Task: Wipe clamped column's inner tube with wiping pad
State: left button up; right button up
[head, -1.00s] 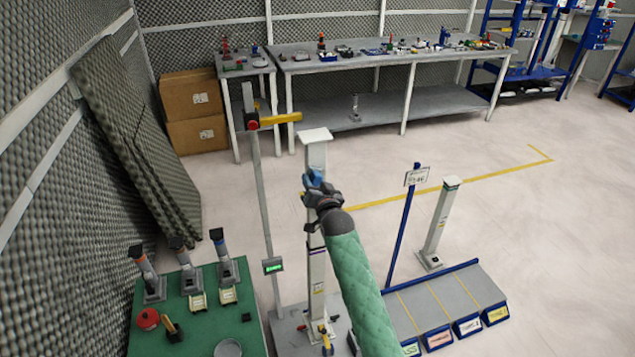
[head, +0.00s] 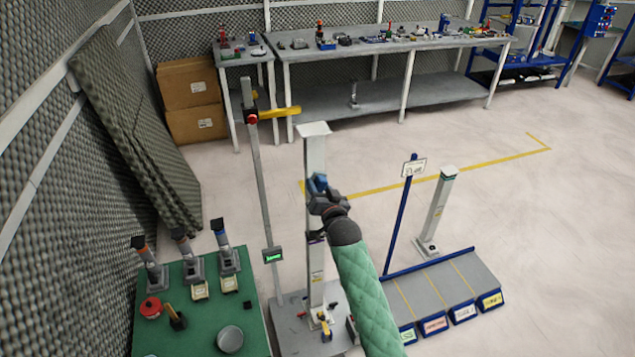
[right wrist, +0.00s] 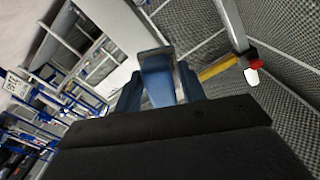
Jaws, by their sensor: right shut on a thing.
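The clamped column (head: 316,265) stands upright on a grey base plate (head: 290,318), with a small clamp (head: 325,327) at its foot. Its white upper part (head: 315,150) ends in a flat cap. My right gripper (head: 318,184) is at the upper part, shut on the blue wiping pad (head: 317,182). In the right wrist view the pad (right wrist: 158,80) sits between the fingers, close to the white column (right wrist: 112,45); I cannot tell whether they touch. My left gripper is in neither view.
A grey post with a yellow arm (head: 278,112) and red button stands left of the column. A green table (head: 190,330) with several tools is at lower left. Another white column (head: 437,210) and a blue-edged rack (head: 440,290) stand right. Open floor lies behind.

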dwell(0.3)
jog(key=shift+p+v, duration=0.55)
jog(key=shift+v, duration=0.3)
jog(key=shift+s+d, duration=0.25)
jog(key=shift+s, duration=0.4)
